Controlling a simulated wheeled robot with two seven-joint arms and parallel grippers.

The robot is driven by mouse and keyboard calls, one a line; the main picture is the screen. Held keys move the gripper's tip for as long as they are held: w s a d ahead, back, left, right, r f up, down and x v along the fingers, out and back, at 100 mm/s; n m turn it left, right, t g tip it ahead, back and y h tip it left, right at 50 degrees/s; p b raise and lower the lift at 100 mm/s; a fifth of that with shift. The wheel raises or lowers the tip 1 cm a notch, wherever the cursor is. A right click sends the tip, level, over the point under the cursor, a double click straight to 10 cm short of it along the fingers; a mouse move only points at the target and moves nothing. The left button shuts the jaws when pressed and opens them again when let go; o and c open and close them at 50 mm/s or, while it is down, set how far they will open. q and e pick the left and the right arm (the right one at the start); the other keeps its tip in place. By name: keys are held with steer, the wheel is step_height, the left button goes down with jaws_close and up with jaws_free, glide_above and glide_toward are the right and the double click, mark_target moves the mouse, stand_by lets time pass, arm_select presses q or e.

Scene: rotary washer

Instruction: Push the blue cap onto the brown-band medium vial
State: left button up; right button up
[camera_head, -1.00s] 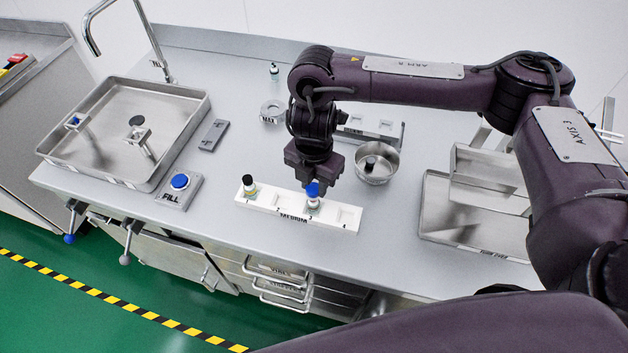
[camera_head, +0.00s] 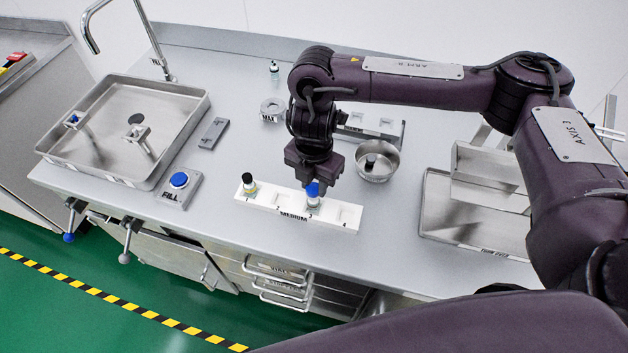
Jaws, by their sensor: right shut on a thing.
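The white rack marked MEDIUM (camera_head: 347,219) lies near the front of the bench, with numbered places. A small vial (camera_head: 313,202) stands upright at place 3 with the blue cap (camera_head: 312,189) at its top. The vial's band colour is too small to tell. My right gripper (camera_head: 312,181) points down over place 3 and is shut on the blue cap; its fingertips are mostly hidden behind the cap. I cannot tell whether the cap is fully seated. Another vial with a black cap (camera_head: 248,183) stands at place 1. My left gripper is out of view.
A round metal bowl (camera_head: 388,168) stands just right of my gripper. A FILL button (camera_head: 179,181) and a steel basin (camera_head: 60,150) are at the left. A grey tray (camera_head: 440,225) lies at the right. Another rack (camera_head: 372,121) is behind my wrist.

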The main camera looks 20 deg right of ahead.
steer(key=shift+f+b, duration=0.35)
steer(key=shift+f, duration=0.2)
stand_by(0.6)
steer(key=o, duration=1)
steer(key=shift+r, duration=3.9)
